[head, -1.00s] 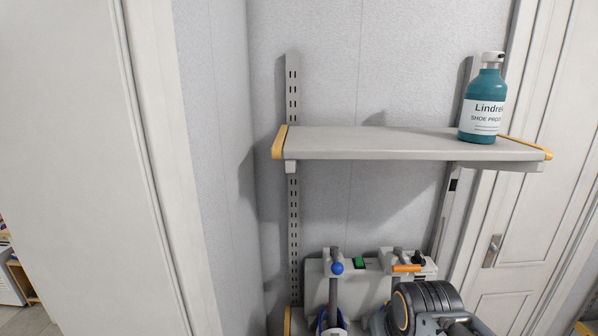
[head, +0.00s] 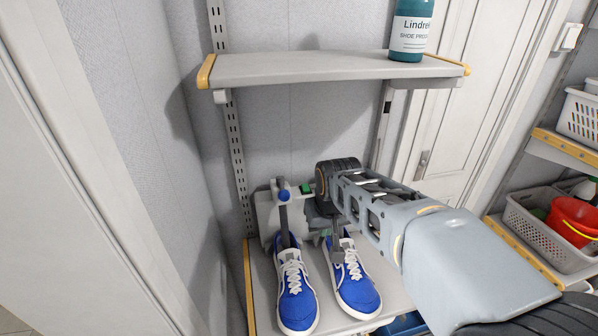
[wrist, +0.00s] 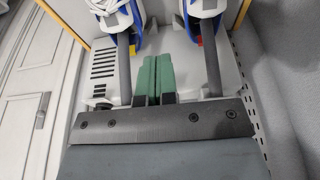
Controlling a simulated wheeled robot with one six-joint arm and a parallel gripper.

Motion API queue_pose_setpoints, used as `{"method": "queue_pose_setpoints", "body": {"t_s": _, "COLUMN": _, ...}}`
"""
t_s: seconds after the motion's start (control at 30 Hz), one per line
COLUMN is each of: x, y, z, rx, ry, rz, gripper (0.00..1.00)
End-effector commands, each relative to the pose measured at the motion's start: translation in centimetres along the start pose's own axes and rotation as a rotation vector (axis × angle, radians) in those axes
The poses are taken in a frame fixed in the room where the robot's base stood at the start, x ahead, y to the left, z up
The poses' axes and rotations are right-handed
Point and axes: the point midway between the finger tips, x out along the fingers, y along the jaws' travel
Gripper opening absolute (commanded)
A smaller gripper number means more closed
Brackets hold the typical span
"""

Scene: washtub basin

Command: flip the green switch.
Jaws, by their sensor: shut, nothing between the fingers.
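The green switch (head: 306,188) is a small green block on top of the grey shoe-dryer unit (head: 266,215) in the head view, between a blue knob (head: 284,196) and my arm. I cannot pick the switch out in the wrist view. My gripper (wrist: 154,60) is shut and empty, its two green fingers side by side in front of the unit's grey body (wrist: 104,72). In the head view my wrist sits just right of the switch and hides the unit's right part. I cannot tell whether the fingers touch the unit.
Two blue shoes, left (head: 296,290) and right (head: 357,284), stand in front of the unit on the lower shelf. An upper shelf (head: 320,68) with a teal bottle (head: 411,30) hangs above. Baskets (head: 548,228) stand at the right. A wall is close at the left.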

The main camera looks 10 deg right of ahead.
Motion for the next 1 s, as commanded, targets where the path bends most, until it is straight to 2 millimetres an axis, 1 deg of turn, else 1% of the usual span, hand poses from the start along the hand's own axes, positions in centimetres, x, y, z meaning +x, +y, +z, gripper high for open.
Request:
{"method": "queue_pose_setpoints", "body": {"t_s": 0.03, "x": -0.1, "y": 0.0, "z": -2.3, "rx": 0.0, "ry": -0.005, "rz": 0.0, "gripper": 0.0}}
{"method": "queue_pose_setpoints", "body": {"t_s": 0.1, "x": -0.3, "y": -0.1, "z": -5.2, "rx": 0.0, "ry": -0.003, "rz": -0.001, "gripper": 0.0}}
{"method": "queue_pose_setpoints", "body": {"t_s": 0.2, "x": -0.6, "y": -0.1, "z": -8.8, "rx": 0.001, "ry": 0.004, "rz": -0.001, "gripper": 0.0}}
{"method": "queue_pose_setpoints", "body": {"t_s": 0.3, "x": -1.1, "y": -0.1, "z": -11.9, "rx": 0.002, "ry": 0.018, "rz": -0.001, "gripper": 0.0}}
{"method": "queue_pose_setpoints", "body": {"t_s": 0.43, "x": -2.1, "y": -0.2, "z": -15.0, "rx": 0.004, "ry": 0.041, "rz": -0.001, "gripper": 0.0}}
{"method": "queue_pose_setpoints", "body": {"t_s": 0.5, "x": -2.9, "y": -0.2, "z": -16.1, "rx": 0.005, "ry": 0.058, "rz": -0.001, "gripper": 0.0}}
{"method": "queue_pose_setpoints", "body": {"t_s": 0.67, "x": -4.8, "y": -0.2, "z": -17.5, "rx": 0.006, "ry": 0.091, "rz": -0.002, "gripper": 0.0}}
{"method": "queue_pose_setpoints", "body": {"t_s": 0.77, "x": -5.5, "y": -0.2, "z": -17.7, "rx": 0.007, "ry": 0.095, "rz": -0.002, "gripper": 0.0}}
{"method": "queue_pose_setpoints", "body": {"t_s": 1.0, "x": -5.4, "y": -0.2, "z": -17.4, "rx": 0.008, "ry": 0.083, "rz": -0.002, "gripper": 0.0}}
